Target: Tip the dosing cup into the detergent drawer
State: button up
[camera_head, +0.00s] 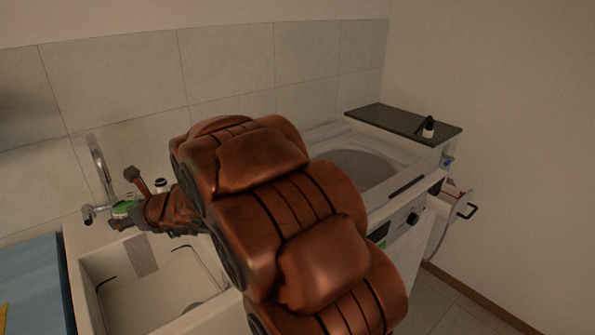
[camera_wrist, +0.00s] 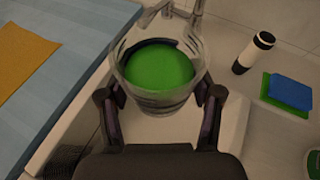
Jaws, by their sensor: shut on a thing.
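A clear cup (camera_wrist: 155,68) with bright green contents is held between the two dark fingers of my gripper (camera_wrist: 160,105) in the wrist view. It looks about upright, with its open top facing the camera. In the head view the green of the cup (camera_head: 122,209) shows at the far end of my arm, by the sink's left rear, and my gripper (camera_head: 121,221) is partly hidden there. The washing machine (camera_head: 405,228) stands to the right, partly behind my arm. I cannot clearly make out an open detergent drawer on it.
The sink (camera_head: 95,255) lies below my gripper, with a tap (camera_head: 98,165) behind. A blue board (camera_head: 30,285) is at the left. A dark-capped bottle (camera_wrist: 254,52) and a blue-green sponge (camera_wrist: 289,92) are right of the cup. A dark shelf (camera_head: 390,118) holds a small bottle (camera_head: 428,129).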

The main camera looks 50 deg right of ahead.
aim_at(451, 202)
jog(key=u, duration=1.55)
jog(key=k, duration=1.9)
jog(key=z, duration=2.35)
jog(key=i, duration=0.35)
jog(key=u, duration=0.1)
